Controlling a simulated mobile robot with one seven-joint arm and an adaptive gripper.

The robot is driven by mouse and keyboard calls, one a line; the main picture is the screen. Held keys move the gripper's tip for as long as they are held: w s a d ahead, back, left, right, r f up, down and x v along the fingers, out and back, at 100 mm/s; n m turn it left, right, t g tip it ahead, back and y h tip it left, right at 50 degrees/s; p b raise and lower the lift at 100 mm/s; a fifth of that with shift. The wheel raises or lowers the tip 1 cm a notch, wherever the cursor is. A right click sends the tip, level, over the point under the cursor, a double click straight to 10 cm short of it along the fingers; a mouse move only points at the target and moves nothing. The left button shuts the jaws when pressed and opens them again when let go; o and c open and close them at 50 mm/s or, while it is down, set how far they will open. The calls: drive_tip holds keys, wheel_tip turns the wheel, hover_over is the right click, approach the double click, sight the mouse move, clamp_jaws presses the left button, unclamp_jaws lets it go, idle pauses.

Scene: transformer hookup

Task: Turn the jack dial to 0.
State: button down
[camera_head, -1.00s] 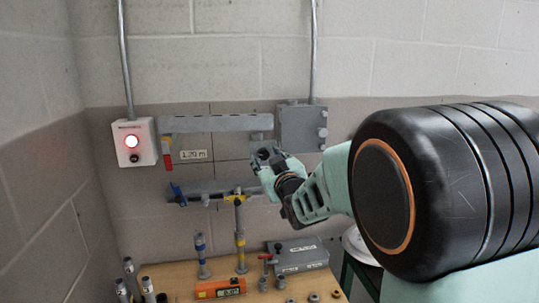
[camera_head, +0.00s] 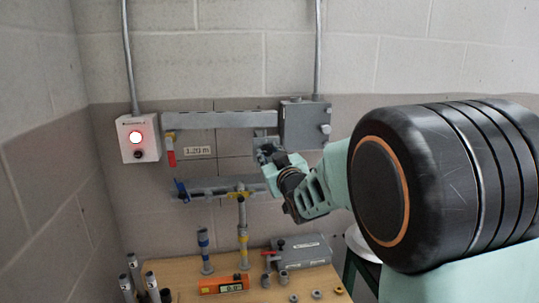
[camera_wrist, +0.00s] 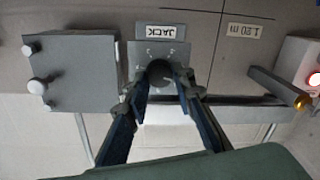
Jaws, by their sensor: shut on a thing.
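The jack dial (camera_wrist: 159,72) is a dark round knob on a grey plate (camera_wrist: 178,50) fixed to the wall, under a label reading JACK (camera_wrist: 161,32) in the wrist view. My gripper (camera_wrist: 163,84) is shut on the dial, with one finger on each side of it. In the head view my gripper (camera_head: 268,158) reaches the wall just below and left of the grey box, and it hides most of the dial. Any marks or numbers around the dial cannot be read.
A grey wall box (camera_head: 305,125) stands close to my gripper. A white box with a lit red lamp (camera_head: 136,137) is at the left. Grey rails (camera_head: 220,119) run along the wall, with a 1.20 m label. Below, a wooden table (camera_head: 190,274) holds posts, an orange level (camera_head: 223,284) and a grey case (camera_head: 302,254).

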drive_tip(key=shift+f+m+b, duration=0.15)
drive_tip(key=shift+m+b, duration=0.15)
drive_tip(key=shift+b, duration=0.3)
drive_tip(key=m+b, duration=0.2)
drive_tip(key=b, duration=0.1)
drive_tip(key=shift+f, duration=0.15)
drive_tip(key=m+b, duration=0.3)
drive_tip(key=b, duration=0.1)
drive_tip(key=shift+d+m+b, duration=0.1)
drive_tip(key=shift+m+b, duration=0.2)
drive_tip(key=shift+m, duration=0.1)
drive_tip(key=m+b, duration=0.4)
drive_tip(key=m, duration=0.1)
drive_tip(key=shift+t+b, duration=0.3)
drive_tip(key=shift+b, duration=0.05)
drive_tip(key=shift+m+h+b, duration=0.4)
drive_tip(key=shift+m+b, duration=0.75)
drive_tip(key=shift+m, duration=0.65)
drive_tip(key=shift+r, duration=0.2)
drive_tip(key=c, duration=1.6)
unclamp_jaws()
